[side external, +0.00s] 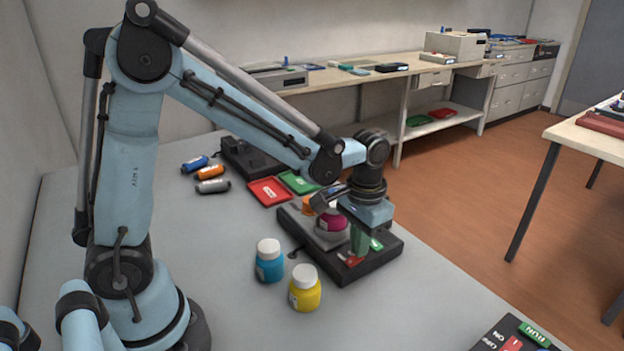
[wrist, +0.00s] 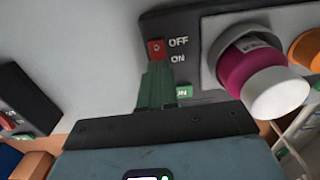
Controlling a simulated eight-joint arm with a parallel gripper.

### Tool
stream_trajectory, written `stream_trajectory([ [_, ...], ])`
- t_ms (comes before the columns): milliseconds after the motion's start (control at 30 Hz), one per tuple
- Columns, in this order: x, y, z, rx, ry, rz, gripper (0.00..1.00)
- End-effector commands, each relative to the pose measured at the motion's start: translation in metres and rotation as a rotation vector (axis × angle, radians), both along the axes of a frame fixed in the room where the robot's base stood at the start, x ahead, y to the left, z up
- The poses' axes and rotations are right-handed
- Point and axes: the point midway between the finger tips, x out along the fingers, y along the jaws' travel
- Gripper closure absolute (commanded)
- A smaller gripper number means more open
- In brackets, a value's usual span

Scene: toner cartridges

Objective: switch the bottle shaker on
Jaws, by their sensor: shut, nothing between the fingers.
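The bottle shaker (side external: 378,264) is a dark base on the grey table, holding a magenta bottle (side external: 332,222) with a white cap and an orange one (side external: 308,206). In the wrist view, its red switch (wrist: 156,49) is beside the printed words OFF and ON. The red part shows nearer OFF, but its lower part is covered by my fingers. My gripper (wrist: 157,68) has its green fingers shut and empty, with the tips right at the switch. I cannot tell whether they touch it. A green label (wrist: 184,91), partly hidden, is beside the fingers.
A blue bottle (side external: 269,262) and a yellow bottle (side external: 305,290) stand in front of the shaker. Red (side external: 269,191) and green (side external: 298,182) trays lie behind it. Another switch box (side external: 512,338) is at the front right edge. The table between is clear.

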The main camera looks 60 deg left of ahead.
Motion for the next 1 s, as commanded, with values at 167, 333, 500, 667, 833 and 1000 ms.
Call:
stream_trajectory([
  [167, 0.0, 0.0, -0.003, 0.0, 0.0, 0.0, 1.0],
  [333, 0.0, 0.0, -0.005, 0.0, 0.0, 0.0, 1.0],
  [500, 0.0, 0.0, -0.007, 0.0, 0.0, 0.0, 1.0],
  [667, 0.0, 0.0, -0.004, 0.0, 0.0, 0.0, 1.0],
  [833, 0.0, 0.0, 0.007, 0.0, 0.0, 0.0, 1.0],
  [1000, 0.0, 0.0, 0.02, 0.0, 0.0, 0.0, 1.0],
])
